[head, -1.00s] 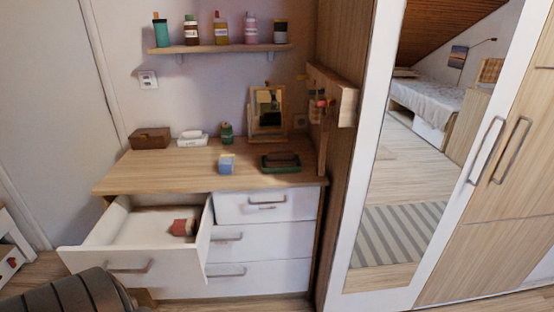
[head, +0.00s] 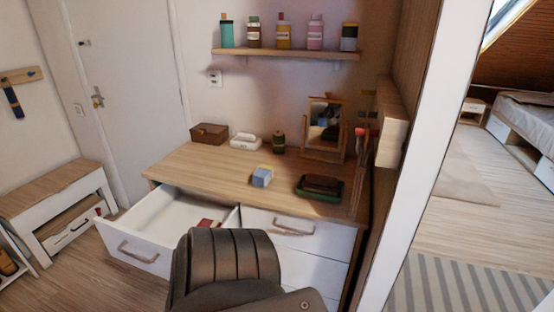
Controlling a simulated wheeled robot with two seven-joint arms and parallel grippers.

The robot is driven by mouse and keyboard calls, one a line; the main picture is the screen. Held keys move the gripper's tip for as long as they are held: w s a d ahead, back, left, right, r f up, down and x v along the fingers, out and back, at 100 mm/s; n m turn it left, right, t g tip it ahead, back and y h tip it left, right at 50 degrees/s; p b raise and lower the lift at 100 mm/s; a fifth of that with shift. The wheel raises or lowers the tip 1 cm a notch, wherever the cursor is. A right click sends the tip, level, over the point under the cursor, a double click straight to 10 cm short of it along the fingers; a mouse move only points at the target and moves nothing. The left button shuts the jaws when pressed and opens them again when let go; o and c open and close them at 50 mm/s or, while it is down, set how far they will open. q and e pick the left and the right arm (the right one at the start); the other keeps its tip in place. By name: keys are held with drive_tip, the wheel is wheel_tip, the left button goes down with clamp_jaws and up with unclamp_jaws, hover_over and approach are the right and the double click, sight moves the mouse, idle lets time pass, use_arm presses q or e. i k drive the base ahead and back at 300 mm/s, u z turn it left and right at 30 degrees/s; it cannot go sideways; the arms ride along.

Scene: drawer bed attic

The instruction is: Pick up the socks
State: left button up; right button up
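A small red item (head: 206,223) lies inside the open top-left drawer (head: 150,232) of the wooden dresser. It may be the socks, but it is too small to tell, and a dark chair back partly hides it. No other sock-like thing shows clearly. Neither of my grippers is in view.
A dark brown padded chair (head: 228,262) stands close in front of the dresser top (head: 215,172). A box, a tissue holder, a blue block, a mirror and a tray are on top. A bench (head: 55,205) stands left by the door (head: 125,100). Floor shows between the bench and drawer.

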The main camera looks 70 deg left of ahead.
sight(261, 178)
drive_tip(key=u, duration=0.5)
drive_tip(key=i, duration=0.7)
drive_tip(key=u, duration=0.75)
